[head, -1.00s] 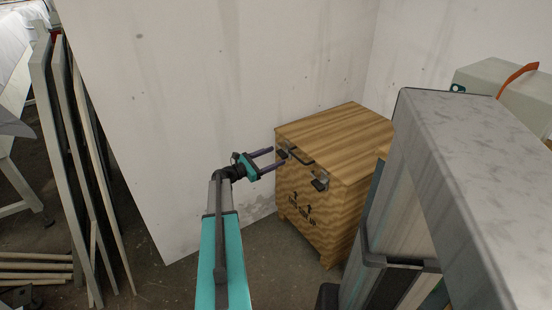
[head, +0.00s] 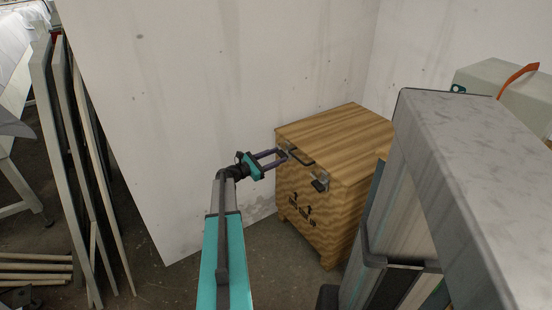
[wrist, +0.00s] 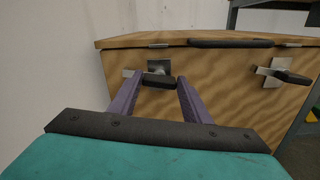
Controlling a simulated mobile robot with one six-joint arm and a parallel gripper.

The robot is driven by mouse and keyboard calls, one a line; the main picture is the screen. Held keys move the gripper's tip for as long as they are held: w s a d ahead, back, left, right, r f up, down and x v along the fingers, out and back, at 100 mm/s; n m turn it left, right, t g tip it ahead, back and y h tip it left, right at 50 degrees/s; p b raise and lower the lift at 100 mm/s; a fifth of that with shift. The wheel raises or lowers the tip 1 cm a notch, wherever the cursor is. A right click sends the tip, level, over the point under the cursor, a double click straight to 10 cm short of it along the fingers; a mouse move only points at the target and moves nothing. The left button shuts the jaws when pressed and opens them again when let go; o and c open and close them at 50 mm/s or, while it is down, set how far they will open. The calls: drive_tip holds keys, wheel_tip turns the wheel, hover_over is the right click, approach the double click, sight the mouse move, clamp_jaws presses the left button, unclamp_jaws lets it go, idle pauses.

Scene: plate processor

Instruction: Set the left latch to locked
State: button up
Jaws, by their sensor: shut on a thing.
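A wooden chest (head: 335,190) stands against the wall. The left latch, with a metal plate and a dark handle (wrist: 158,81), is on the chest's front just under the lid. My gripper (wrist: 159,80) is shut on this handle, with one purple finger on each side of it. In the head view my gripper (head: 284,156) reaches the chest front from the left, and the fingertips partly hide the left latch. The right latch (wrist: 285,75) is on the same front, apart from my gripper. It also shows in the head view (head: 319,184).
A dark lid handle (wrist: 230,43) sits at the lid's front edge, above and between the latches. A pale wall (head: 200,90) stands behind the chest. Panels (head: 75,160) lean at the left. Bare floor (head: 265,265) lies in front of the chest.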

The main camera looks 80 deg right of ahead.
drive_tip(key=shift+s+f+m+b, duration=0.1)
drive_tip(key=shift+s+m+b, duration=0.1)
drive_tip(key=shift+m+b, duration=0.15)
drive_tip(key=shift+s+f+m+b, duration=0.1)
drive_tip(key=shift+m+b, duration=0.9)
drive_tip(key=shift+m, duration=0.25)
drive_tip(key=m+b, duration=0.4)
drive_tip(key=shift+f+m, duration=0.1)
drive_tip(key=shift+m, duration=0.2)
drive_tip(key=shift+s+m+b, duration=0.1)
drive_tip(key=shift+m+b, duration=3.75)
drive_tip(key=shift+m, duration=0.35)
drive_tip(key=o, duration=1)
drive_tip(key=shift+o, duration=0.2)
drive_tip(key=shift+a, duration=0.1)
